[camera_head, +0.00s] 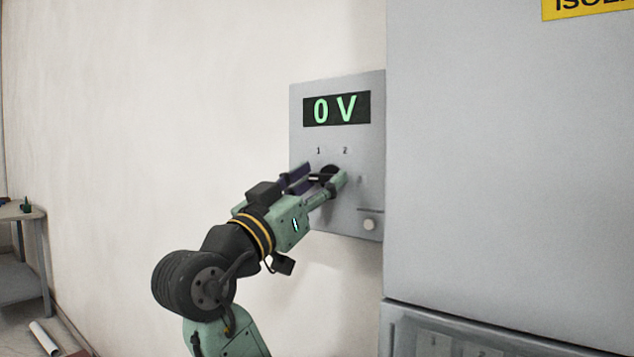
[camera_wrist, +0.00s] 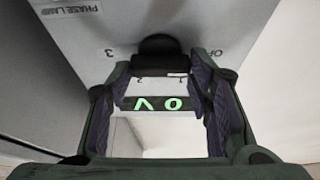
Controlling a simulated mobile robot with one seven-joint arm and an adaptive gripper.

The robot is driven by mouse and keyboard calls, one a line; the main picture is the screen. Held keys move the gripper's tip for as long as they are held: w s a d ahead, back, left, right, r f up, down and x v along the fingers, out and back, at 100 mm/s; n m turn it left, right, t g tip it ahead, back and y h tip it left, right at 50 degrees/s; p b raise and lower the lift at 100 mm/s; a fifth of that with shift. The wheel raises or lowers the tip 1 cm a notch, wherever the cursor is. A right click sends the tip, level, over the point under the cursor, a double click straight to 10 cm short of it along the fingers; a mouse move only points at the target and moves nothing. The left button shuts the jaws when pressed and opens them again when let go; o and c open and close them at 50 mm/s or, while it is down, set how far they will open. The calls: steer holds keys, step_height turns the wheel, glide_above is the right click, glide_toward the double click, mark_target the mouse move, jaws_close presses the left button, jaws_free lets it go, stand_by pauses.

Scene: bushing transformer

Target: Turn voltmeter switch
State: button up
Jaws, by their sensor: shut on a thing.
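The voltmeter switch (camera_head: 330,169) is a black round knob on the grey voltmeter panel (camera_head: 300,105), below the labels 1 and 2. A white mark shows on it in the wrist view; its exact position is hard to tell. The green display (camera_head: 337,108) reads 0 V. My gripper (camera_head: 322,177) is shut on the switch, with one finger on each side. In the wrist view the switch (camera_wrist: 159,46) sits between the fingertips of my gripper (camera_wrist: 160,68), and the labels 1, 2, 3 and part of OFF show around it. My fingers partly hide the knob in the head view.
A large grey cabinet (camera_head: 500,170) with a yellow sign (camera_head: 587,7) stands close on the right. A table (camera_head: 20,212) is at the far left. The wall left of the panel is clear.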

steer(key=shift+f+m, duration=0.1)
steer(key=shift+m, duration=0.3)
steer(key=m+g+h+b, duration=0.1)
steer(key=m+b, duration=0.1)
steer(key=shift+a+m, duration=0.1)
steer(key=shift+m, duration=0.2)
steer(key=m+g, duration=0.1)
steer(key=m, duration=0.1)
steer(key=m+g+h+b, duration=0.1)
steer(key=m, duration=0.1)
steer(key=shift+h, duration=0.3)
steer(key=m+g, duration=0.1)
steer(key=m, duration=0.1)
steer(key=m+g+h, duration=0.1)
steer(key=m, duration=0.1)
steer(key=shift+w+r+m, duration=0.1)
steer(key=shift+r+m, duration=0.1)
steer(key=shift+m, duration=0.1)
steer(key=shift+m+g, duration=0.7)
steer(key=shift+m, duration=1.2)
steer(key=shift+g, duration=0.3)
steer(key=o, duration=1.1)
steer(key=shift+o, duration=0.2)
